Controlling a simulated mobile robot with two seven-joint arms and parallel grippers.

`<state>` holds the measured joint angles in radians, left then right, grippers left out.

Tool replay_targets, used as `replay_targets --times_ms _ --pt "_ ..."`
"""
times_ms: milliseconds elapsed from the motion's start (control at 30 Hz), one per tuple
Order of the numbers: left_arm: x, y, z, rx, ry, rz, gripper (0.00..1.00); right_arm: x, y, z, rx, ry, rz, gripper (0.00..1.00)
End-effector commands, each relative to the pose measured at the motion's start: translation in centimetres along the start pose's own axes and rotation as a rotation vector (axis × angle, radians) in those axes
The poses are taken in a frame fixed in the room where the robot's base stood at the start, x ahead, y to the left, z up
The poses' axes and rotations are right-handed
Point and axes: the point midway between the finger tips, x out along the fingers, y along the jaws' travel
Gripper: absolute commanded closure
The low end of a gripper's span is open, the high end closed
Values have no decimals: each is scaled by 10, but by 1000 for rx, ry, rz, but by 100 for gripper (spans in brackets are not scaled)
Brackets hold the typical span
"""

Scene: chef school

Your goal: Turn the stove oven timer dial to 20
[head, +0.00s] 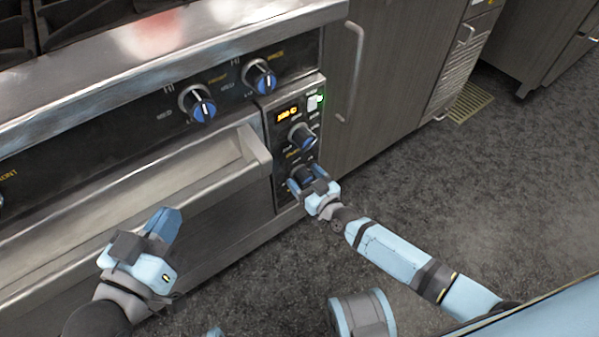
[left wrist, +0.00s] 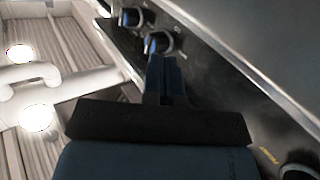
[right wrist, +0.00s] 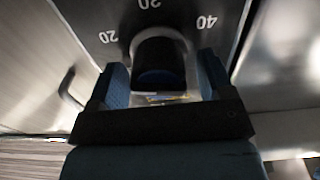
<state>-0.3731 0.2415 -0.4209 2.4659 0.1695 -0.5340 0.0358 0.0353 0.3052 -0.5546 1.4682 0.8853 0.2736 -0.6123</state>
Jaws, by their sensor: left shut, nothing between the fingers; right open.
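The stove's control panel (head: 284,130) has an orange display and a lit green switch above two knobs. The upper panel knob (head: 301,137) is free. The lower knob, the timer dial (head: 301,174), is partly covered by my right gripper (head: 311,180). In the right wrist view the dial (right wrist: 159,62) is dark, with printed numbers 20, 20 and 40 visible around it. My right gripper (right wrist: 163,80) is open, one finger on each side of the dial; contact cannot be told. My left gripper (head: 164,228) is shut and empty in front of the oven door; it also shows in the left wrist view (left wrist: 165,75).
Two blue burner knobs (head: 203,108) and (head: 263,78) sit on the stove front, left of the panel. The oven door handle (head: 258,150) sticks out beside the panel. A cabinet (head: 385,70) stands to the right. The floor (head: 480,190) is clear.

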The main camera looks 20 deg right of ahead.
Motion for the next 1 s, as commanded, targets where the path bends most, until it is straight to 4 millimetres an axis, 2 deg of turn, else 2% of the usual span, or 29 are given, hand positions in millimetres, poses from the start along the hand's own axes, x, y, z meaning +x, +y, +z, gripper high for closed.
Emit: replay_targets --times_ms 300,500,533,733,1000 --pt "-1 0 -4 15 8 5 100 0 0 0 1 0 0 26" --pt "-2 0 -2 13 4 5 100 0 0 0 0 0 0 72" --pt "-2 0 -2 12 3 5 100 0 0 0 0 0 0 75" --pt "-1 1 -2 1 -4 5 100 0 0 -1 39 -1 0 75" --pt "-4 7 1 -66 -36 2 100 0 1 -1 241 -1 0 75"
